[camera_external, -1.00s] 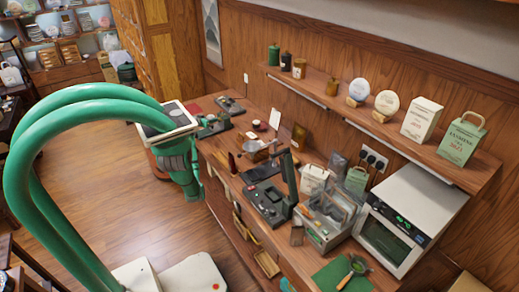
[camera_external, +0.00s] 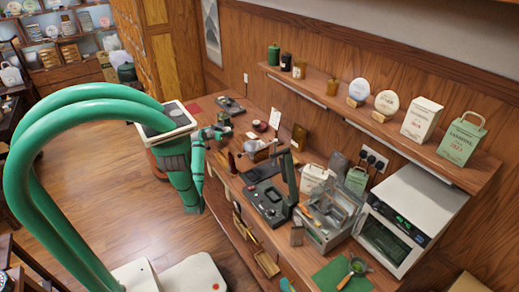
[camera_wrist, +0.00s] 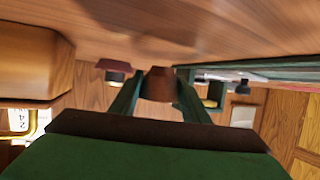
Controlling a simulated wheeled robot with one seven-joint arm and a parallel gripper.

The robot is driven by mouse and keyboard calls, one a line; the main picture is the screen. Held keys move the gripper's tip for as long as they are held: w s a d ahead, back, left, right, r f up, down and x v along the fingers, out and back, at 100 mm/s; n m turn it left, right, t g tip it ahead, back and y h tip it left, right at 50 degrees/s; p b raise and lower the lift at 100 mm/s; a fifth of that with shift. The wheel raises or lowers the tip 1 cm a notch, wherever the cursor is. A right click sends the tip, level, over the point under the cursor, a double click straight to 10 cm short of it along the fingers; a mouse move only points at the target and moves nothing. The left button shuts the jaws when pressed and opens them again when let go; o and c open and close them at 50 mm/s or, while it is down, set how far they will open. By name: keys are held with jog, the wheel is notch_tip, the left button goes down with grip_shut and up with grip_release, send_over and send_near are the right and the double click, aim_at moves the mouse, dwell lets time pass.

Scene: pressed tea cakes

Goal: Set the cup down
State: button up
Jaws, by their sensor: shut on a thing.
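A small brown cup (camera_wrist: 159,84) is in the middle of the wrist view, between the two dark green fingers of my gripper (camera_wrist: 160,92). The fingers are shut on it from both sides. In the external view my gripper (camera_external: 215,132) is at the far part of the wooden counter (camera_external: 232,140), with my forearm reaching up to it from below. The cup is too small there to pick out for certain. I cannot tell the gap between the cup and the counter surface.
A copper-coloured pot (camera_external: 256,150) and a black device with an upright post (camera_external: 268,198) stand nearer on the counter. In the wrist view a large wooden block (camera_wrist: 32,62) is at the left.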

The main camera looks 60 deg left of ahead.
jog(key=shift+f, duration=0.85)
jog(key=o, duration=1)
jog(key=shift+f, duration=0.1)
jog(key=shift+o, duration=0.2)
jog(key=v, duration=1.2)
